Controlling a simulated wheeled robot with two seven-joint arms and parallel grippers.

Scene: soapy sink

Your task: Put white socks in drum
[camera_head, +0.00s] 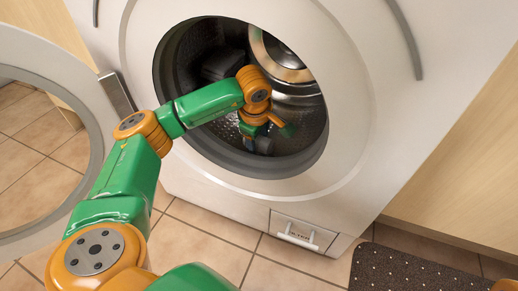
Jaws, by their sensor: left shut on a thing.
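The washing machine drum (305,100) is open to me through the round door opening, a dark ribbed hollow with a shiny metal part at the upper right. My left arm reaches in from the lower left through the opening. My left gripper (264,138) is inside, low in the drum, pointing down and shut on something. What it holds is mostly hidden by the fingers and dark shadow, and I cannot make out white socks. A dark grey shape (222,65) shows at the drum's upper left. My right gripper is not in view.
The round door (55,68) stands swung open at the left, close to my arm. A drawer with a handle (298,237) is low on the machine's front. A dark dotted mat (415,272) lies on the tiled floor at lower right.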

